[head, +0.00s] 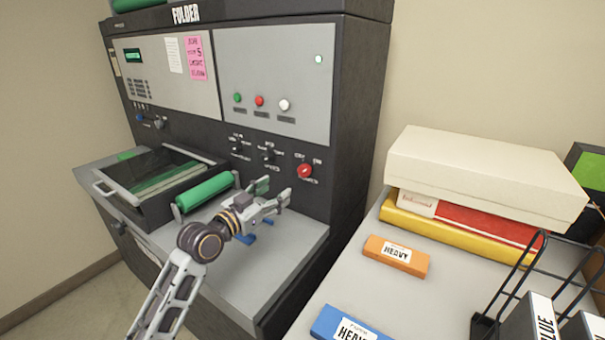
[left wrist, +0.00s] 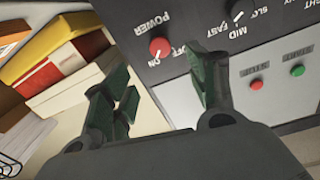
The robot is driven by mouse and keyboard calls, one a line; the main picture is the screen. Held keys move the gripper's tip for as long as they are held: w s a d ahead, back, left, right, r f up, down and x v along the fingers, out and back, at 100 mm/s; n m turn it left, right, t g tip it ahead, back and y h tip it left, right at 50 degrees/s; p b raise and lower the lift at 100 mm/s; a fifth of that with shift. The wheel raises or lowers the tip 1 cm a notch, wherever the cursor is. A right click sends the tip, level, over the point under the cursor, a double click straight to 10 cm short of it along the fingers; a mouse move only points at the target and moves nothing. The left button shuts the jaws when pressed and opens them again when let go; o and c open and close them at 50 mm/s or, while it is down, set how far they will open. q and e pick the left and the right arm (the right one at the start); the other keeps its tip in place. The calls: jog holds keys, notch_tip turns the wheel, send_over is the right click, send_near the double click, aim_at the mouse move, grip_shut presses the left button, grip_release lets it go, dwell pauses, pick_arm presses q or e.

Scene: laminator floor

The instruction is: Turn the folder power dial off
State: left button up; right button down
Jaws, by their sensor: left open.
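The red power dial (head: 305,171) is on the dark lower panel of the folder (head: 190,14), at the panel's right end. In the left wrist view, which is upside down, the red dial (left wrist: 160,48) shows under the word POWER, with ON and OFF lettered beside it. A pale mark on the dial appears to lie on the ON side. My left gripper (head: 275,190) is open and empty, in front of the panel, a little left of and below the dial. Its two fingers (left wrist: 166,82) are apart and not touching the dial. My right gripper is out of view.
Black knobs (head: 268,154) sit left of the dial; green, red and white buttons (head: 259,101) are above. A green roller (head: 207,192) is left of my gripper. A side table at right holds a white box (head: 480,165), an orange pack (head: 396,257) and a wire rack.

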pick_arm(q)
send_near(302, 173)
jog(key=shift+x, duration=1.25)
jog(key=shift+p+x, duration=0.3)
jog(key=shift+x, duration=3.45)
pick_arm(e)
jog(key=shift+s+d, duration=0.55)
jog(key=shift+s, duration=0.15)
pick_arm(q)
jog(key=shift+r, duration=0.1)
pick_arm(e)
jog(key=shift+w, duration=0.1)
pick_arm(q)
jog(key=c, duration=1)
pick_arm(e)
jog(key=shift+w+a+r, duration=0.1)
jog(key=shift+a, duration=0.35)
